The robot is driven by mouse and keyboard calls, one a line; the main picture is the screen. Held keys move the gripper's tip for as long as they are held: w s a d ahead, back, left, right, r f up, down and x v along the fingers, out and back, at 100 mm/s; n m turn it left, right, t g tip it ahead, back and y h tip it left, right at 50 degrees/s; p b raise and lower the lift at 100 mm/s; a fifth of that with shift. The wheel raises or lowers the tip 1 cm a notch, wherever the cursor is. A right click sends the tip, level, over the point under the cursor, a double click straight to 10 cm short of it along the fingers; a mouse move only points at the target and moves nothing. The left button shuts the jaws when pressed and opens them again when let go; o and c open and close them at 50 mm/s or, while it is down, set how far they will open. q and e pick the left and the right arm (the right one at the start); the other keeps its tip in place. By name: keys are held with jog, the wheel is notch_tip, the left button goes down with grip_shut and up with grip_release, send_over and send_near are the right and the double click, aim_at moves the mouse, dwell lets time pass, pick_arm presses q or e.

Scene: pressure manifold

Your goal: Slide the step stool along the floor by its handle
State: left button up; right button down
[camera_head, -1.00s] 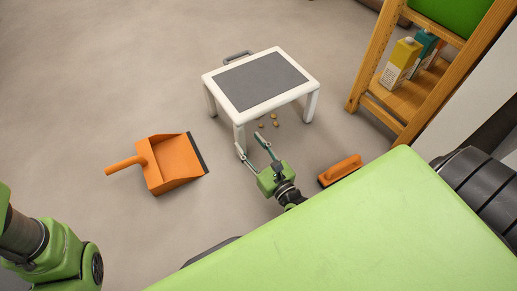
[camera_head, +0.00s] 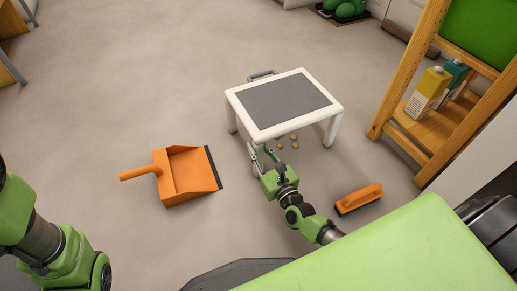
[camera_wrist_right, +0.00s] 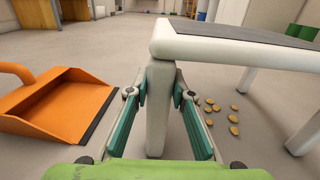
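The step stool stands upright on the floor. It has a white frame (camera_head: 255,118) and a grey top panel (camera_head: 285,95). Its grey handle (camera_head: 262,73) is on the far edge. My right gripper (camera_head: 262,150) is at the near left leg, on the opposite side from the handle. In the right wrist view the white leg (camera_wrist_right: 160,105) stands upright between the two teal finger pads (camera_wrist_right: 160,120). The pads line its sides; whether they press on it I cannot tell. The left arm shows at the lower left; its gripper is out of view.
An orange dustpan (camera_head: 186,172) lies left of the stool, and an orange brush (camera_head: 358,198) lies to the right. Several small tan bits (camera_head: 281,146) lie under the stool's near edge. A wooden shelf (camera_head: 410,145) with cartons (camera_head: 430,90) stands at right.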

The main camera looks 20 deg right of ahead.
jog(key=shift+w+r, duration=0.1)
jog(key=shift+r, duration=0.15)
jog(key=shift+w+a+f+b, duration=0.15)
jog(key=shift+w+b, duration=0.5)
jog(key=shift+w, duration=0.85)
jog(key=shift+w+a+r+b, duration=0.15)
jog(key=shift+w+b, duration=0.45)
jog(key=shift+w, duration=0.85)
jog(key=shift+f, duration=0.1)
